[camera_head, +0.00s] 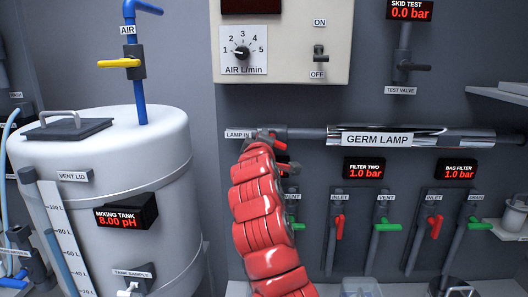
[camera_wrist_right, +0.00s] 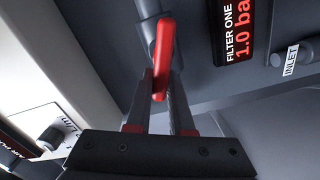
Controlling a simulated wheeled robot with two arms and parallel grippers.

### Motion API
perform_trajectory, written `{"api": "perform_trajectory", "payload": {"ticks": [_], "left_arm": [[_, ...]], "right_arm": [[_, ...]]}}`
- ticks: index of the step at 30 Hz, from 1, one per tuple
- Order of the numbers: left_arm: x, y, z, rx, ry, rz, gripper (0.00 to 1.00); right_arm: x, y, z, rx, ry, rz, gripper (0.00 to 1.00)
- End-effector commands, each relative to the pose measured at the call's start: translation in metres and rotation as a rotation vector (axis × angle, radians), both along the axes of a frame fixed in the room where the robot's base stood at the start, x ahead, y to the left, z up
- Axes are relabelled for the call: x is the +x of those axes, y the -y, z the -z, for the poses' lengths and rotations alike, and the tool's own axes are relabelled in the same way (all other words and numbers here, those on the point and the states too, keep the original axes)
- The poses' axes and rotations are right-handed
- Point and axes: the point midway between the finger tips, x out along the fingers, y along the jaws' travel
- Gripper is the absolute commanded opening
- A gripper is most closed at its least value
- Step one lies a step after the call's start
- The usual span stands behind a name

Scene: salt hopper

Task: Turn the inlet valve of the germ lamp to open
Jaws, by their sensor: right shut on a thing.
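The germ lamp (camera_head: 474,137) is a shiny horizontal tube on the grey wall, with a grey pipe (camera_head: 308,132) running to its left end. The inlet valve is by the LAMP IN label (camera_head: 238,134), mostly hidden behind my red right arm in the head view. In the right wrist view its red handle (camera_wrist_right: 165,45) stands between the two fingers. My right gripper (camera_wrist_right: 160,98) is shut on this handle; its fingers are mostly hidden in the head view (camera_head: 272,142). My left gripper is out of view.
Below the lamp hang filter panels with red inlet handles (camera_head: 339,222) and green vent handles (camera_head: 388,227). The white mixing tank (camera_head: 100,200) stands at left. An air flow box (camera_head: 284,45) juts out above the valve.

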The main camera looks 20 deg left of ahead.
Motion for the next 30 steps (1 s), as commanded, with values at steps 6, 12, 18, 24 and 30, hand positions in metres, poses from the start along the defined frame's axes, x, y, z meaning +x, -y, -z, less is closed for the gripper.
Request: {"api": "perform_trajectory", "payload": {"ticks": [6, 12, 18, 24, 30], "left_arm": [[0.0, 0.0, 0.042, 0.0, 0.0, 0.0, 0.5], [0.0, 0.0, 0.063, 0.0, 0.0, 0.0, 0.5], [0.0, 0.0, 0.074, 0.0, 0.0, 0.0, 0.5], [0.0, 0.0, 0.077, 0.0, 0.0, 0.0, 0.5], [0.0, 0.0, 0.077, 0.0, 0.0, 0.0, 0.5]], "right_arm": [[-0.001, -0.001, 0.011, -0.166, 0.05, 0.001, 0.0], [-0.001, -0.001, 0.012, -0.278, 0.081, 0.0, 0.0], [0.0, -0.002, 0.014, -0.344, 0.095, 0.001, 0.0], [0.0, -0.002, 0.011, -0.366, 0.103, 0.0, 0.0], [0.0, -0.002, 0.011, -0.369, 0.104, 0.0, 0.0]]}}
